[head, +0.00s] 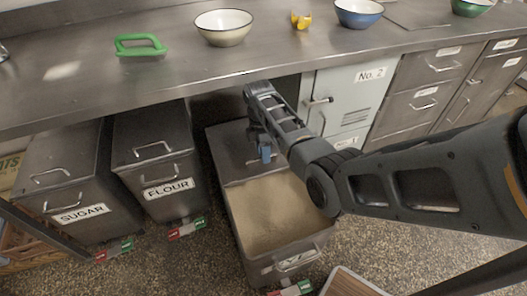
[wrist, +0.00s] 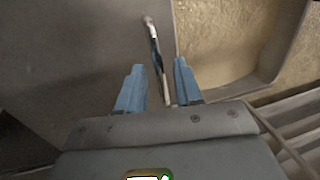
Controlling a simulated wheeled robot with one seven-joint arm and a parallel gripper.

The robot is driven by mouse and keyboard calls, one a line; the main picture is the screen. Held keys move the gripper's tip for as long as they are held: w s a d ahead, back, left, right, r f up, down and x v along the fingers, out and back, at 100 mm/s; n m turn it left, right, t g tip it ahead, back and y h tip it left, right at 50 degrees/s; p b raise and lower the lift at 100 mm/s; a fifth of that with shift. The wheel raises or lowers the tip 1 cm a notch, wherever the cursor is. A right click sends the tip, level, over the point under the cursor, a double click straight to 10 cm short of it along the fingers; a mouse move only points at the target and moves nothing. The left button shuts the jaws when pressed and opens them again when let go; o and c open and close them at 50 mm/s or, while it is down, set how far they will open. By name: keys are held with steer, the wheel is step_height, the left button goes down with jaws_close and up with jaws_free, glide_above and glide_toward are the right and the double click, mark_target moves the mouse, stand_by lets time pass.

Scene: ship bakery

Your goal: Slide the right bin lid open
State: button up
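The right bin (head: 258,267) is a grey metal bin pulled out from under the counter, its front part uncovered and showing a pale tan powder (head: 270,215). Its grey lid (head: 228,145) covers the rear part; it fills the left of the wrist view (wrist: 70,60). My gripper (head: 264,153) is low over the lid, near its front edge. In the wrist view, the two blue fingers (wrist: 158,85) stand apart, with the thin lid handle (wrist: 154,45) running between them. I see gaps beside the handle; contact with a finger is not clear.
The closed sugar bin (head: 82,190) and flour bin (head: 155,165) stand at the left. The steel counter (head: 270,55) overhangs behind, with bowls and a green-handled tool on it. Cabinets (head: 350,90) stand behind at right. A tray-like edge (head: 350,283) shows at the bottom.

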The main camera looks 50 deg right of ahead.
steer(key=r, duration=0.2)
steer(key=w+r, duration=0.1)
steer(key=r, duration=0.4)
steer(key=shift+w+d+r, duration=0.15)
steer(key=shift+d+r, duration=0.15)
steer(key=shift+d, duration=0.1)
stand_by(0.4)
